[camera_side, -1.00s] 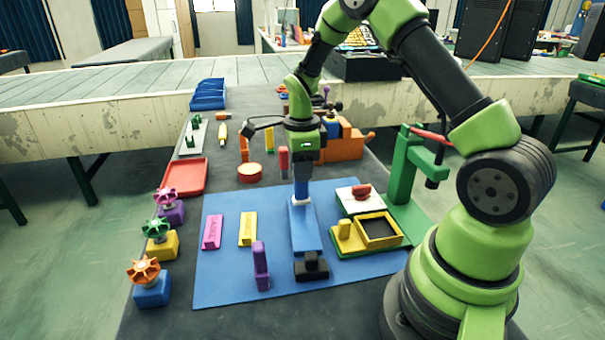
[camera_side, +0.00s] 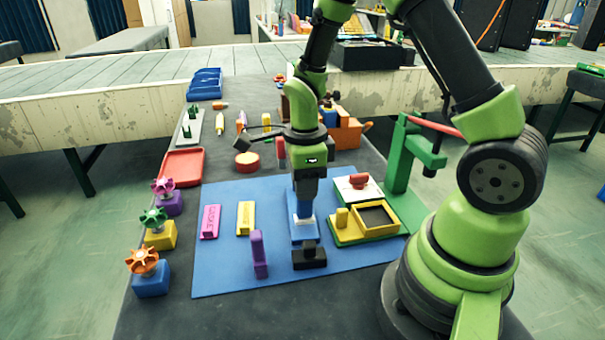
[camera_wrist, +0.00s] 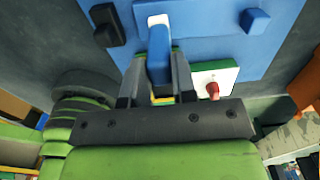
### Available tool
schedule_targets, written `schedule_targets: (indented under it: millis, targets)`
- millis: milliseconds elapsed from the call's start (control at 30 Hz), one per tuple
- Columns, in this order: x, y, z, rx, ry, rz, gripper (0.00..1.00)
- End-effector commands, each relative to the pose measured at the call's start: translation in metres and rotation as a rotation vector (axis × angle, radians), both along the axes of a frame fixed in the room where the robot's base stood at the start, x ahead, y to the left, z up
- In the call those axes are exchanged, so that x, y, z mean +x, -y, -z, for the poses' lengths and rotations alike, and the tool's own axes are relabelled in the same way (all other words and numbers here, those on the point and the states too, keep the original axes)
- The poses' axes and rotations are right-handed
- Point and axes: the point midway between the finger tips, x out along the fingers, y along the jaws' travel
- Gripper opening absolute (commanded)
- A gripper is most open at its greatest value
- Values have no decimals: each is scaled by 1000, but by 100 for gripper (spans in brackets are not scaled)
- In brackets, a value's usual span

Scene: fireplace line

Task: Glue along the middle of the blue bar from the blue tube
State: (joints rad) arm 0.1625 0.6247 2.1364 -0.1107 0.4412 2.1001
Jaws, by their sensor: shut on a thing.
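My gripper (camera_side: 306,188) is shut on the blue tube, which shows between the fingers in the wrist view (camera_wrist: 159,48) with a white tip (camera_wrist: 157,20) at its far end. In the side view it points down over the blue bar (camera_side: 304,233), which lies on the blue mat with a black block (camera_side: 309,257) at its near end. The white tip is over the bar's middle stretch. I cannot tell whether it touches the bar. No glue line can be made out. The fingers hide part of the tube and bar.
A purple upright piece (camera_side: 259,254) stands left of the bar. Yellow (camera_side: 246,218) and pink (camera_side: 210,221) bars lie further left. A yellow tray (camera_side: 376,219) and a white board with a red knob (camera_side: 358,187) lie right. A green press (camera_side: 402,160) stands beyond them.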

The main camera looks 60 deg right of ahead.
Motion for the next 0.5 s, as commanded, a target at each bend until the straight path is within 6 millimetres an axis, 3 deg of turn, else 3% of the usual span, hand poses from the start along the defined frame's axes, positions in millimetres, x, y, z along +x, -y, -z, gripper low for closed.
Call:
schedule_targets:
  millis: [300,333,500]
  targets:
    - [-13,-17,-7,-1,6,1,0]
    - [-14,-17,4,0,-4,0,0]
    - [-12,-17,-17,-1,5,0,0]
